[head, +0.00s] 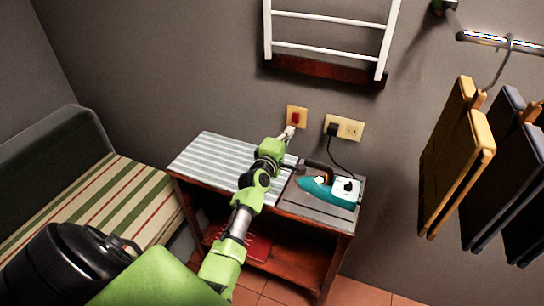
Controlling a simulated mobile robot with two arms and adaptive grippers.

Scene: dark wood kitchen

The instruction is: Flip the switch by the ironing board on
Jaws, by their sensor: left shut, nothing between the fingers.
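The switch (295,118) is a small red rocker on a tan wall plate, above the back edge of a small wooden table. The ironing board (215,155) is the grey-striped top on the left of that table. My left gripper (290,130) is shut and empty, its tip just below and in front of the switch plate. I cannot tell whether the tip touches the plate. Which way the rocker is set is too small to tell. My right gripper is not in view.
A teal iron (318,190) lies on the table's right side, its cord running to an outlet plate (350,128) beside the switch. A white rack (330,48) hangs above. Folded trousers (455,160) hang at right. A striped sofa (110,200) stands left.

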